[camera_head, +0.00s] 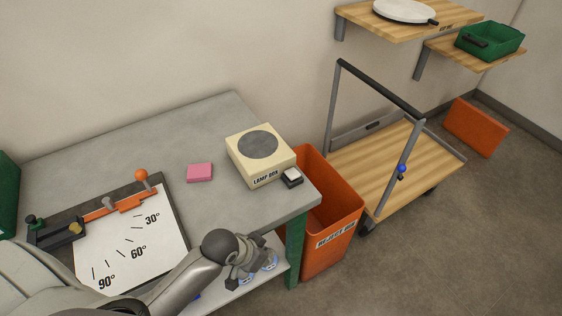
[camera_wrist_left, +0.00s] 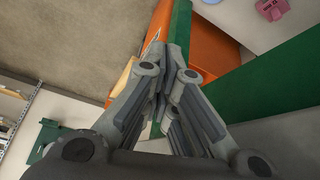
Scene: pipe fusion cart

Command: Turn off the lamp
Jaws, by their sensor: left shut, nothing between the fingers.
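The cream lamp box (camera_head: 262,170), labelled LAMP BOX, sits near the right end of the grey table. The round disc on its top looks dark grey. A small black switch block (camera_head: 292,178) with a pale top is at the box's front right corner, near the table edge. My left gripper (camera_head: 257,268) is low in front of the table's front edge, apart from the lamp box and switch. In the left wrist view my left gripper (camera_wrist_left: 176,52) has its fingers together with nothing between them. My right gripper is in neither view.
An orange reject bin (camera_head: 338,222) stands beside the table's right end, with a wooden cart (camera_head: 395,165) beyond it. A pink block (camera_head: 200,172) and a white angle board (camera_head: 130,240) lie on the table. Wall shelves (camera_head: 410,20) hold a plate and a green tray (camera_head: 490,40).

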